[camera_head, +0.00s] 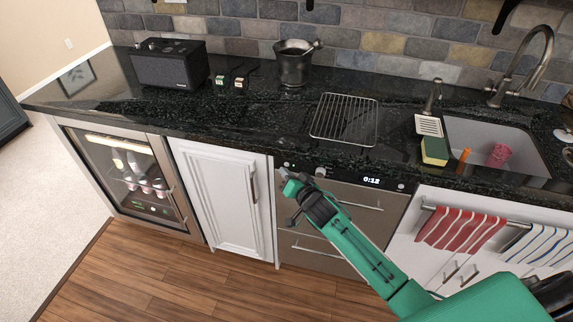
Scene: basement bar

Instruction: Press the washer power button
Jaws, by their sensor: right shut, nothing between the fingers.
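The washer (383,222) is a steel-fronted, two-drawer unit under the counter, with handles across its drawers. Its dark control strip (345,178) runs along the top edge, with a lit display reading about 0:12 (371,181) and a knob (320,172). A small green light shows near the strip's left end (289,165); I cannot tell which mark is the power button. My right gripper (287,177) is shut and empty, its tip in front of the left end of the strip, just below the green light. I cannot tell whether it touches the panel. My left gripper is out of view.
A black counter (245,125) overhangs the washer. On it are a radio (170,66), a metal pot (294,66), a wire rack (344,120) and a sponge (434,151) beside the sink (490,140). A white cabinet (222,200) and a glass-door cooler (125,175) stand left of the washer.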

